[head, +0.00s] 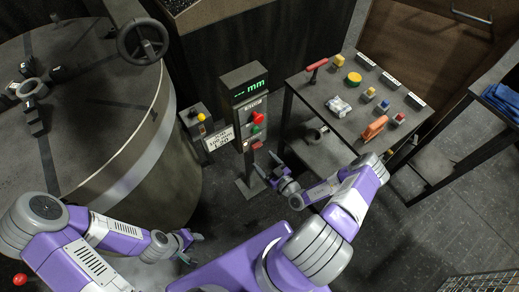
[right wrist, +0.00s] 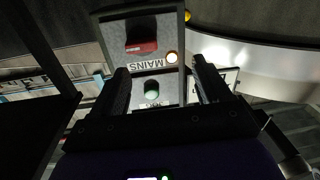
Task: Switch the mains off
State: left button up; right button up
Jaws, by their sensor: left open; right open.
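The mains switch is a red rocker (head: 257,145) low on the grey control post (head: 246,98). In the right wrist view the red mains switch (right wrist: 141,47) shows upside down, with the label MAINS and a glowing lamp (right wrist: 172,57) beside it. My left gripper (head: 194,249) is open and empty, low beside the round tank.
A large round tank (head: 150,150) with a handwheel (head: 142,41) stands left. A small box with a yellow button (head: 201,117) and a sign (head: 218,138) adjoin the post. A dark table (head: 365,110) with coloured parts stands right.

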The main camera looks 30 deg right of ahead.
aim_at(259, 147)
jog(key=w, duration=0.2)
jog(key=w+d+m+h, duration=0.1)
jog(key=w, duration=0.2)
jog(key=w+m+b, duration=0.1)
jog(key=w, duration=0.1)
jog(key=shift+w+d+f+h, duration=0.2)
jog(key=shift+w+h, duration=0.05)
jog(key=shift+h, duration=0.05)
jog(key=c, duration=1)
